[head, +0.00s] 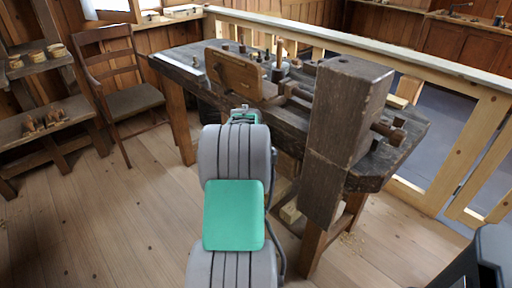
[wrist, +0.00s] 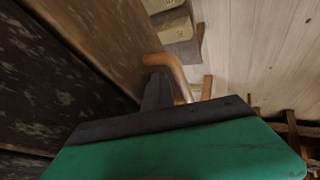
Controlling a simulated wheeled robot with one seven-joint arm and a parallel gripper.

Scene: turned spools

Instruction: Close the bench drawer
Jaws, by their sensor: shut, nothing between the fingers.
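The wooden workbench (head: 400,158) stands ahead, and my arm reaches to its near side. My gripper's fingers are hidden in the head view behind my arm. In the wrist view my gripper (wrist: 158,88) shows as a dark, shut finger shape beyond the green housing, with nothing held. A curved orange-brown wooden piece (wrist: 168,66) lies right at the fingertips; I cannot tell whether they touch. A brown wooden panel (wrist: 98,32) runs beside it on the left. I cannot make out for certain which part is the bench drawer, or how far open it is.
A thick upright wooden post (head: 345,130) stands at the bench front, right of my arm. A tilted board (head: 234,72) rises from the bench top. A wooden chair (head: 135,99) and low shelves (head: 45,122) stand to the left. The floor at lower left is clear.

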